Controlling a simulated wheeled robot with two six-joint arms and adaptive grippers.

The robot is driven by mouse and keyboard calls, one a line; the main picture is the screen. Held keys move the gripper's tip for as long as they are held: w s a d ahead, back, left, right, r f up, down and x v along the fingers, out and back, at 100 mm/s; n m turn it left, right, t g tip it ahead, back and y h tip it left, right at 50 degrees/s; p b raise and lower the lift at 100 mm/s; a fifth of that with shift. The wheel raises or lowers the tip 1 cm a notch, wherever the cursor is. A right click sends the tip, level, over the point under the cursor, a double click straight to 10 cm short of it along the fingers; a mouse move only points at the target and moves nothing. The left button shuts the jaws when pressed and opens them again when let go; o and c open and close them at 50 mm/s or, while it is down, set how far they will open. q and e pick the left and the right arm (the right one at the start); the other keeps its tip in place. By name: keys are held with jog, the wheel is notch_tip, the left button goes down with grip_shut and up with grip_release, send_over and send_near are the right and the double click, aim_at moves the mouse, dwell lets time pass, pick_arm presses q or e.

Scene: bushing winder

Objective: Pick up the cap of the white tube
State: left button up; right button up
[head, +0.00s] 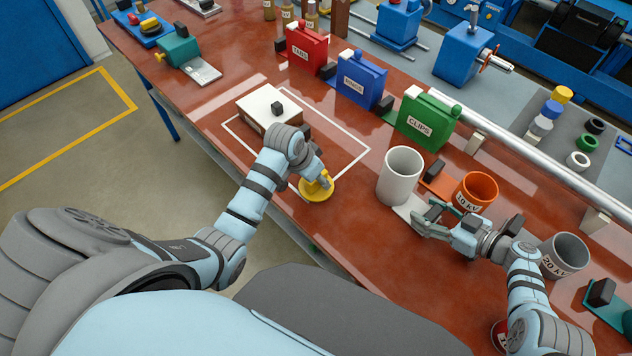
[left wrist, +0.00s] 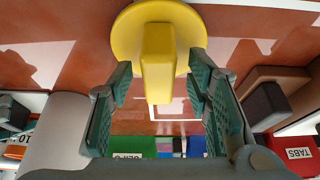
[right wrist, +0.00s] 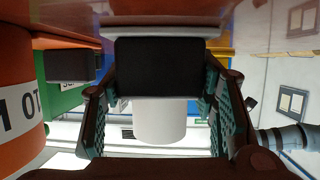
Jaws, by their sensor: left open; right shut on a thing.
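The white tube (head: 400,176) stands upright on the red-brown table; it also shows beyond the fingers in the right wrist view (right wrist: 160,123). Its cap (head: 406,207) is a flat pale plate beside the tube's foot, partly hidden by my right gripper (head: 428,220). In the right wrist view the cap's black block handle (right wrist: 157,68) sits between the fingers, and the gripper is shut on it. I cannot tell whether the cap touches the table. My left gripper (head: 314,176) is open, its fingers on either side of the yellow knob (left wrist: 157,60) of a yellow disc (head: 317,191).
An orange tube (head: 478,191) stands close to the right gripper, with its orange cap (head: 437,174) behind. A grey tube (head: 565,255) stands at right. The green CLIPS box (head: 428,119) and a metal rail (head: 530,155) lie behind. Table front between the arms is clear.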

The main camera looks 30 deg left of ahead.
pick_arm(q)
grip_shut()
jog(key=r, duration=0.9)
jog(key=shift+w+d+r, duration=0.35)
jog(key=shift+w, duration=0.05)
jog(key=w+d+r+m+h, duration=0.1)
jog(key=w+d+r+m, duration=0.2)
jog(key=d, duration=0.6)
jog(key=w+d+r+m+g, duration=0.1)
jog(key=w+d+r+m, duration=0.2)
jog(key=d+r, duration=0.3)
jog(key=w+d, duration=0.1)
jog(key=d, duration=0.2)
jog(key=shift+d+r+h, duration=0.15)
jog(key=shift+r+h, duration=0.15)
jog(key=shift+h, duration=0.1)
